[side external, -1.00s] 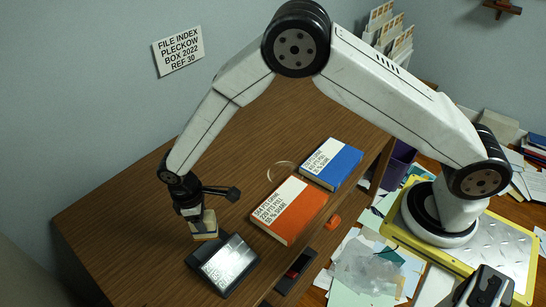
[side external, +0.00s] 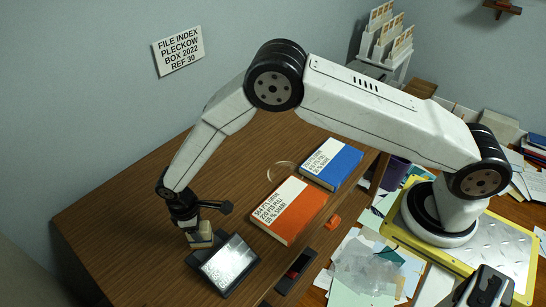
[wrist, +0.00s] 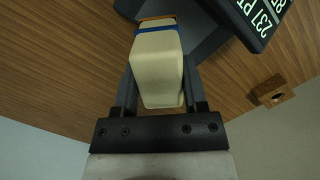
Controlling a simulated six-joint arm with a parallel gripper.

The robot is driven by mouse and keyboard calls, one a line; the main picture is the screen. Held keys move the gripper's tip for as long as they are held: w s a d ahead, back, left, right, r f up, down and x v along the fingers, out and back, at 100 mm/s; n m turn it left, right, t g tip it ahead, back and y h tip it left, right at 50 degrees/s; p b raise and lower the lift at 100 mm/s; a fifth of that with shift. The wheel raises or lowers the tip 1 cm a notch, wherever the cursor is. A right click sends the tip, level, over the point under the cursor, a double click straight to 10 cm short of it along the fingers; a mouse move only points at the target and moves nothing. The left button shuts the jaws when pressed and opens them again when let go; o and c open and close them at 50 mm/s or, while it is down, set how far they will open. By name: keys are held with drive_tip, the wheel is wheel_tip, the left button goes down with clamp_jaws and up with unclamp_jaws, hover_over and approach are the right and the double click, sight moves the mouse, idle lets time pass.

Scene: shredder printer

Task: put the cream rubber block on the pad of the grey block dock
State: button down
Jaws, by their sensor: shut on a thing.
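The cream rubber block (wrist: 158,68) is between the fingers of my gripper (wrist: 158,88), which is shut on it. A blue band and an orange strip cross its far end. In the side external view the block (side external: 202,238) hangs upright below my gripper (side external: 199,228), directly behind the grey block dock (side external: 252,262). The dock has a tilted lit screen; a grey part of it shows at the block's far end in the wrist view (wrist: 205,38). The pad is mostly hidden by the block and gripper. I cannot tell whether block and pad touch.
An orange-and-white book (side external: 290,212) and a blue-and-white book (side external: 332,164) lie right of the dock on the wooden desk (side external: 120,215). A small wooden piece with a hole (wrist: 272,91) shows in the wrist view. The desk's left side is clear.

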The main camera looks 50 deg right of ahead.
drive_tip(key=shift+f, duration=0.2)
drive_tip(key=shift+c, duration=0.7)
unclamp_jaws()
wheel_tip(320, 180, up, 12)
drive_tip(key=w+a, duration=0.1)
idle(0.3)
drive_tip(key=shift+r, duration=0.1)
idle(0.4)
